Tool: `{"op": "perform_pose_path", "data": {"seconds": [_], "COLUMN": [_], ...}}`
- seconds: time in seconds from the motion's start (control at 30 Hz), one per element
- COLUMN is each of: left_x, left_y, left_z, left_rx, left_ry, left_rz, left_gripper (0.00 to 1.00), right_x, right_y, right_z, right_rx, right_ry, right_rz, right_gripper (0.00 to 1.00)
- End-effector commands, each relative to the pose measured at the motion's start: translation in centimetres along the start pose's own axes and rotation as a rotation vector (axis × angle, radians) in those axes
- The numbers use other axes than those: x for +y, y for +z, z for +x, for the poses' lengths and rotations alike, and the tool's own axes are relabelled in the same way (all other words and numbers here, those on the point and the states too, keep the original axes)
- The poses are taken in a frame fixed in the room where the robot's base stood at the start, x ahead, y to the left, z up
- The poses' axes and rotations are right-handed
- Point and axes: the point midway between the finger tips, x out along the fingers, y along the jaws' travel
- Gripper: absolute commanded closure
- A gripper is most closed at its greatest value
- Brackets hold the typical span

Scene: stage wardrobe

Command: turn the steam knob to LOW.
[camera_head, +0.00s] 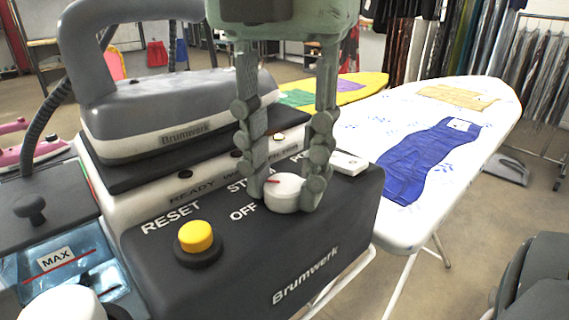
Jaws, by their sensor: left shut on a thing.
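The red line points to the upper left. My left gripper (286,196) reaches down from above with its fingers on either side of the knob, shut on it. The OFF label shows left of the knob. The fingers partly cover the STEAM label and other lettering behind, and I cannot make out a LOW mark.
A yellow RESET button (196,237) sits left of the knob. A grey iron (180,115) rests on its stand behind. A water tank marked MAX (55,260) is at the left. An ironing board (400,235) with a blue cloth (430,160) stands at the right.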

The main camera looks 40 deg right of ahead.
Motion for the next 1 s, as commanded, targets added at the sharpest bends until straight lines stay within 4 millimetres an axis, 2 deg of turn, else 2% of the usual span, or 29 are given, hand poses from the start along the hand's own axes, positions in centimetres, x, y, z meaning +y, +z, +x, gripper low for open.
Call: {"op": "perform_pose_path", "data": {"seconds": [0.5,0.7,1.0], "left_x": [-0.03,0.0,0.03], "left_y": [0.02,0.01,0.03], "left_z": [-0.05,-0.03,-0.05], "left_rx": [-0.001,0.0,-0.001], "left_ry": [-0.001,-0.001,0.001], "left_rz": [0.446,0.554,0.628], "left_gripper": [1.0,1.0,1.0], "right_x": [-0.03,-0.05,-0.1], "right_y": [0.22,0.43,0.78], "right_z": [0.06,0.33,0.6], "right_rx": [-0.001,-0.002,-0.01], "right_ry": [0.0,-0.001,-0.002], "right_rz": [0.0,0.001,0.001], "right_gripper": [1.0,1.0,1.0]}}
